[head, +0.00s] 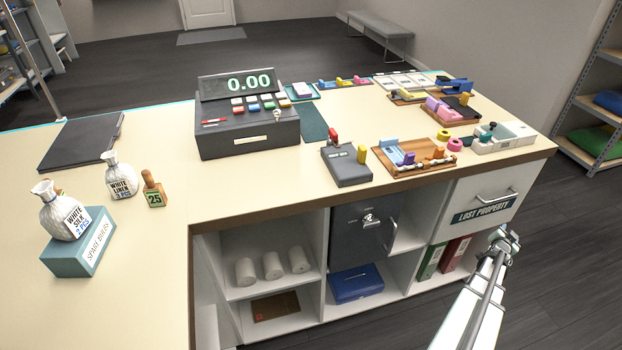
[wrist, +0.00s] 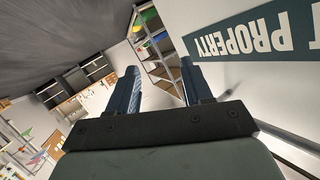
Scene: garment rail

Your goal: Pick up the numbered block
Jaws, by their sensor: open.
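The numbered block (head: 154,199) is a small green-faced block marked 25 with a wooden knob-like top. It stands upright on the cream counter at the left in the head view, to the right of a white pouch labelled WHITE LINER (head: 121,181). My gripper (head: 505,238) is far from it, at the lower right in front of the LOST PROPERTY drawer. In the wrist view my gripper (wrist: 158,78) has its two blue-grey fingers apart with nothing between them. The block does not show in the wrist view.
Another pouch (head: 62,212) stands on a teal SPARE RIBBONS box (head: 78,250) left of the block. A cash register (head: 247,125) and a black folder (head: 82,138) stand farther back. The counter (head: 205,190) right of the block is clear. The drawer handle (head: 497,197) sticks out near my gripper.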

